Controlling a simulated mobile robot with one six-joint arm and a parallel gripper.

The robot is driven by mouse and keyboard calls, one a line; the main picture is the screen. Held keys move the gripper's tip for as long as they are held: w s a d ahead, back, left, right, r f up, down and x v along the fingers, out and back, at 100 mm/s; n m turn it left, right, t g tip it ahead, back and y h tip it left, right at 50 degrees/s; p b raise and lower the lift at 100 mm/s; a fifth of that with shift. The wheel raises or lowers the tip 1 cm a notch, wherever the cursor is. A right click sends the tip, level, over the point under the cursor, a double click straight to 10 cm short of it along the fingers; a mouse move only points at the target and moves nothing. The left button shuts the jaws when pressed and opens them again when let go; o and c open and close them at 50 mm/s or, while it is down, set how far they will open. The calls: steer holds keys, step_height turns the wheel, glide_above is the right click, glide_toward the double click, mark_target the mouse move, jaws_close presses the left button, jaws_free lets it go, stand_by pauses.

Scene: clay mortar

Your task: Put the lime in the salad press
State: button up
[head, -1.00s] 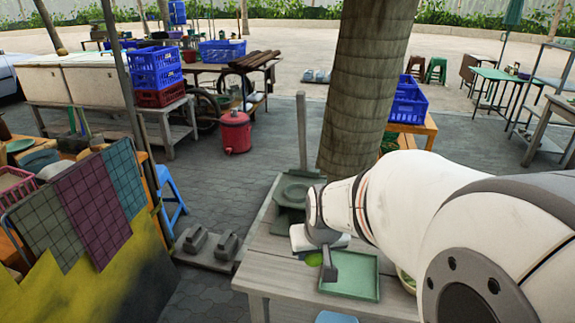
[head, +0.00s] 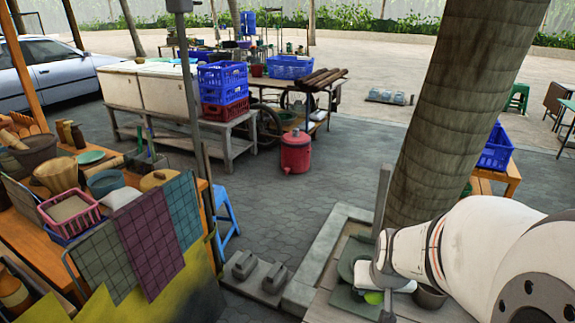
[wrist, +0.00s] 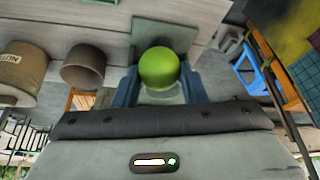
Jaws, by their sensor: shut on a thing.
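The round green lime (wrist: 158,68) is between the fingers of my gripper (wrist: 160,88) in the wrist view. My gripper is shut on it and holds it above the pale wooden table. In the head view the lime (head: 374,298) shows small under my wrist, partly hidden by a finger. I cannot surely tell which thing is the salad press. A brown clay mortar-like pot (head: 34,152) and a tan, flared bowl (head: 57,176) stand on the orange stall at the left, well away from my gripper.
The stall also holds a pink basket (head: 72,212) and a blue-grey bowl (head: 105,183). Cloths hang on its front. A blue stool (head: 226,215) stands beside it. A tree trunk (head: 455,110) rises behind my arm.

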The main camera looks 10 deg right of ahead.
steer(key=shift+w+d+r+p, duration=0.1)
steer(key=shift+w+r+p, duration=0.25)
steer(key=shift+p, duration=0.25)
steer(key=w+d, duration=0.1)
steer(key=w, duration=0.2)
steer(key=w+d, duration=0.1)
steer(key=w, duration=0.3)
steer(key=w+d, duration=0.1)
steer(key=w, duration=0.3)
steer(key=shift+d+f+p, duration=0.15)
steer(key=shift+f+p, duration=0.2)
steer(key=shift+p, duration=0.05)
steer(key=shift+w+f, duration=0.15)
steer(key=shift+f, duration=1.65)
